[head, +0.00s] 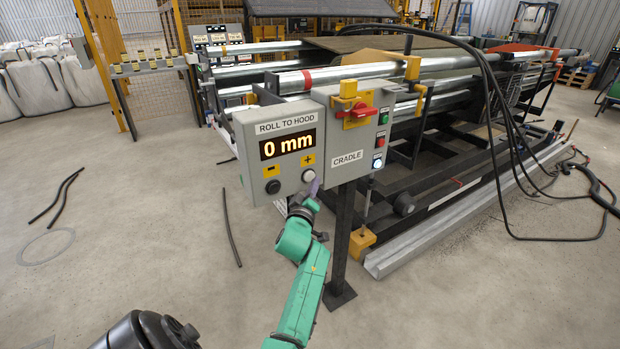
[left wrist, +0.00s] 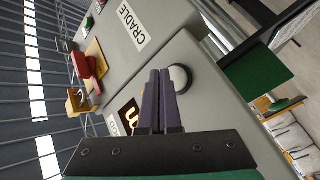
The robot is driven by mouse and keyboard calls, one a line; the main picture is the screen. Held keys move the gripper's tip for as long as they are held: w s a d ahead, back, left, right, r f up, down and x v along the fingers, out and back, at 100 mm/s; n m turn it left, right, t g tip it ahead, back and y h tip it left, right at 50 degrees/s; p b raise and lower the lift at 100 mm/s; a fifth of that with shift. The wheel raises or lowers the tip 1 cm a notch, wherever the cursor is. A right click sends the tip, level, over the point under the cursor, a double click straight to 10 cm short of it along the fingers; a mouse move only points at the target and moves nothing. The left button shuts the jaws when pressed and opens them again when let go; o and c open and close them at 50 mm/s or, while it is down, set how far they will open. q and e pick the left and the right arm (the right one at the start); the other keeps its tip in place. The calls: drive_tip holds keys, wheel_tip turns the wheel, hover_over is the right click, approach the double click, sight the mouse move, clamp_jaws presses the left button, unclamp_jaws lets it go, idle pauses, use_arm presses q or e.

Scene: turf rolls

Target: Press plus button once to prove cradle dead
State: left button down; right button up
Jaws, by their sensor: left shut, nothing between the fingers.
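The grey control box (head: 247,133) is labelled ROLL TO HOOD, and its display (head: 287,144) reads 0 mm. Under the yellow plus mark is the white plus button (head: 309,176); under the minus mark is the dark minus button (head: 273,186). My left gripper (head: 315,187) is shut and empty, its tips just by the plus button. In the left wrist view the dark fingers (left wrist: 160,74) are together, and the white button (left wrist: 180,78) shows beside and partly behind them. I cannot tell whether they touch it. My right gripper is not in view.
The adjoining CRADLE box (head: 375,157) carries a red rotary switch (head: 355,112) on a yellow plate and small buttons. A dark post (head: 342,235) holds the boxes up. Behind is a roller frame (head: 440,65) with hanging black cables (head: 490,90). The floor at left is mostly open.

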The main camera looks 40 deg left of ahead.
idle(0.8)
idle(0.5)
use_arm(q)
drive_tip(key=shift+w+a, duration=0.15)
drive_tip(key=shift+a, duration=0.25)
drive_tip(key=shift+w+a, duration=0.1)
drive_tip(key=shift+a, duration=0.3)
idle(0.6)
drive_tip(key=shift+r, duration=0.1)
drive_tip(key=shift+s+d+p, duration=0.25)
drive_tip(key=shift+d+p, duration=0.15)
drive_tip(key=shift+d, duration=0.4)
